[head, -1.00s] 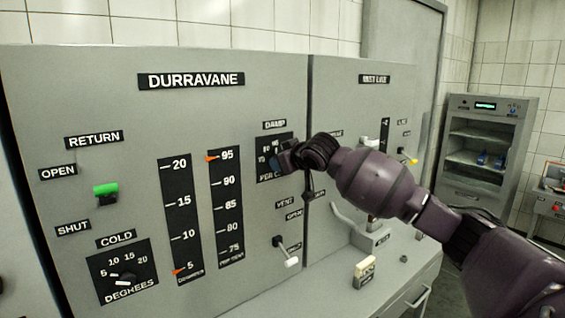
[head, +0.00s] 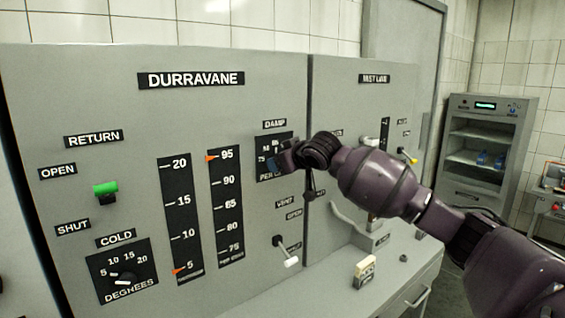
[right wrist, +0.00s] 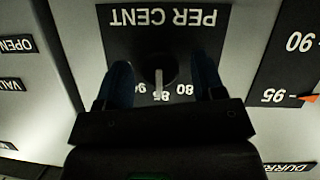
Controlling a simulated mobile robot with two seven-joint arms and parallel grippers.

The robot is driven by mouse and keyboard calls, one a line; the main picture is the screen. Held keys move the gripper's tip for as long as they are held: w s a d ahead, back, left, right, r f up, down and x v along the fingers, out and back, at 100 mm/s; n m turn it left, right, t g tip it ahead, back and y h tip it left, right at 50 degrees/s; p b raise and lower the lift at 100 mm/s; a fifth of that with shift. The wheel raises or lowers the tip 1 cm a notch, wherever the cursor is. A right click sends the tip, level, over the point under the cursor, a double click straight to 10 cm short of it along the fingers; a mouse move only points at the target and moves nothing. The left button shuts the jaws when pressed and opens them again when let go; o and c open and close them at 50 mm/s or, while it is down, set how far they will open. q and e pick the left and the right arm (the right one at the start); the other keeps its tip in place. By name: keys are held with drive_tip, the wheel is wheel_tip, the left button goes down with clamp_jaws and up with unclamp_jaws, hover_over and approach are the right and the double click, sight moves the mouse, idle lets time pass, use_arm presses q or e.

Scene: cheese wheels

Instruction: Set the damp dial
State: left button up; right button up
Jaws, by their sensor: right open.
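The damp dial is a dark round knob (right wrist: 157,70) with a pale pointer line on a black PER CENT plate (right wrist: 115,40). In the right wrist view, which shows it upside down, the line points at about the 85 mark. My right gripper (right wrist: 163,85) is open, with one blue finger on each side of the knob; I cannot tell whether they touch it. In the head view my right gripper (head: 290,156) is in front of the plate (head: 266,174) under the DAMP label (head: 274,125) and hides the knob. My left gripper is not in view.
The grey DURRAVANE panel (head: 130,120) carries a green RETURN switch (head: 105,192), a COLD dial (head: 124,279), two scales with orange pointers, and a VENT lever (head: 286,252). A grey ledge (head: 320,280) juts out below. A shelf cabinet (head: 485,150) stands at the right.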

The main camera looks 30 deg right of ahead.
use_arm(q)
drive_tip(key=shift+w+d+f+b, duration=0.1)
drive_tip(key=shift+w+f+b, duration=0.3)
drive_tip(key=shift+b, duration=0.65)
use_arm(e)
drive_tip(key=v, duration=1)
drive_tip(key=shift+s, duration=0.15)
drive_tip(key=shift+r, duration=0.1)
